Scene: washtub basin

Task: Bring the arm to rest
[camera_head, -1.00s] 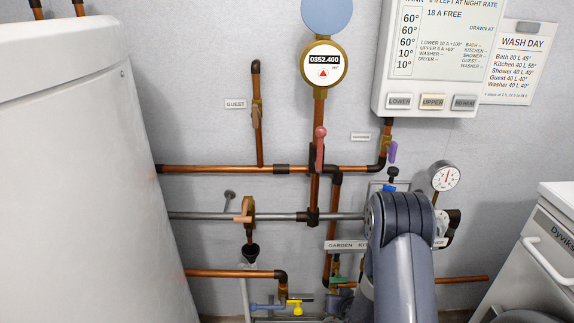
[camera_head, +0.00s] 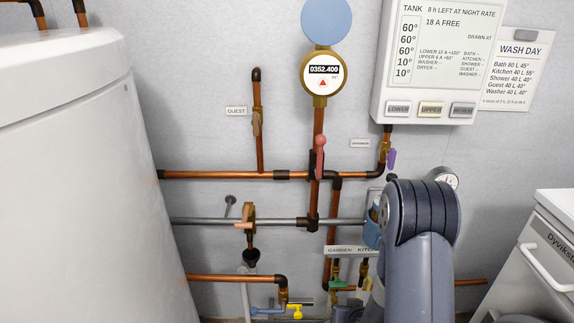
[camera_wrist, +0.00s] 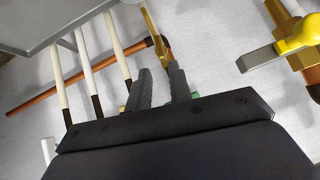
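My grey arm (camera_head: 420,250) rises from the lower right in the head view, bent at a rounded joint in front of the pipework. My gripper is hidden behind it there. In the wrist view my gripper (camera_wrist: 160,80) has two dark fingers with a narrow gap between them. Nothing is seen held in the gap. Copper pipe and valve parts lie beyond the fingertips; whether they touch is not clear.
The wall has copper pipes (camera_head: 220,174), a red-handled valve (camera_head: 320,155), a water meter (camera_head: 323,75) and a tank panel (camera_head: 435,60). A white tank (camera_head: 70,190) stands left and a white appliance (camera_head: 540,260) right. A yellow-handled valve (camera_wrist: 295,38) shows in the wrist view.

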